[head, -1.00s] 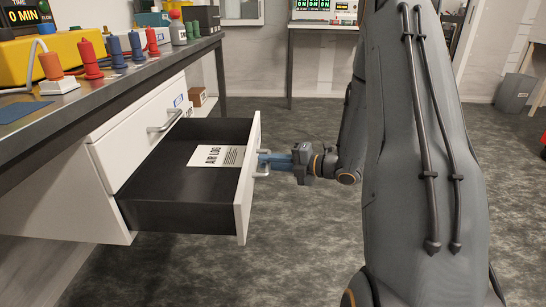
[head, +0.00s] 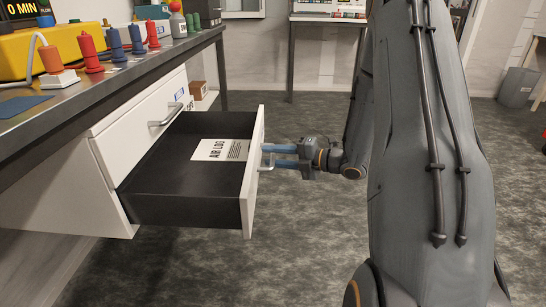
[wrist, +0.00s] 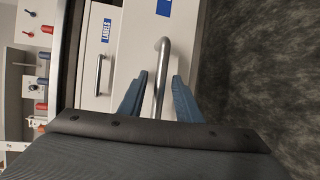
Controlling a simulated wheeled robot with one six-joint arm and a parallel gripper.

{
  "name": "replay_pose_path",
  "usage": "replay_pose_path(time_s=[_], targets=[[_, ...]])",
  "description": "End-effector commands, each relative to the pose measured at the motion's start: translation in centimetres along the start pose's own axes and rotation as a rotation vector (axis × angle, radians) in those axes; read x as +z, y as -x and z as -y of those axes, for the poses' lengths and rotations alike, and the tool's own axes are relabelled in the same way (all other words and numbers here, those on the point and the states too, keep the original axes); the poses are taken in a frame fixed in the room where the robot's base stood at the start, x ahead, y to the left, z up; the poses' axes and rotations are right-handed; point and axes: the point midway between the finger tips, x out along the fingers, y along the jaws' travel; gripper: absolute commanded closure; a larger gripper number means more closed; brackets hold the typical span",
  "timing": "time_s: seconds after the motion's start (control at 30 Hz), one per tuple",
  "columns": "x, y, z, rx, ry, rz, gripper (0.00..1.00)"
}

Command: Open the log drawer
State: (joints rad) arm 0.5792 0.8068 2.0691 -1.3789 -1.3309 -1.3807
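The log drawer (head: 252,185) is pulled far out of the bench, its dark inside showing. A white sheet marked AIR LOG (head: 221,150) lies in it. My gripper (head: 269,156) is in front of the drawer's outer face, with its blue fingers spread apart. In the wrist view, the drawer's metal handle (wrist: 161,62) stands between the two fingertips (wrist: 159,80), with a gap visible on each side. The gripper is open and holds nothing.
A shut drawer with its own handle (head: 166,115) sits above; its front reads LABELS in the wrist view (wrist: 106,35). The bench top (head: 120,82) carries red, blue and green plugs. The floor (head: 300,235) in front of the drawer is clear.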

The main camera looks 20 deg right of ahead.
Motion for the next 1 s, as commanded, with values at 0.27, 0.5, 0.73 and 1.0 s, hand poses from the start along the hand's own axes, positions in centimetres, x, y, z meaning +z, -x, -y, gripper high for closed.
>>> replay_pose_path(time_s=[0.27, 0.5, 0.73, 1.0], targets=[[0.1, 3.6, -0.1, 0.0, 0.0, 0.004, 0.69], [-0.1, 6.9, -0.1, 0.0, -0.001, 0.0, 0.69], [-0.1, 7.8, 0.0, 0.0, -0.001, -0.001, 0.69], [-0.1, 7.7, 0.0, 0.0, 0.0, -0.002, 0.69]])
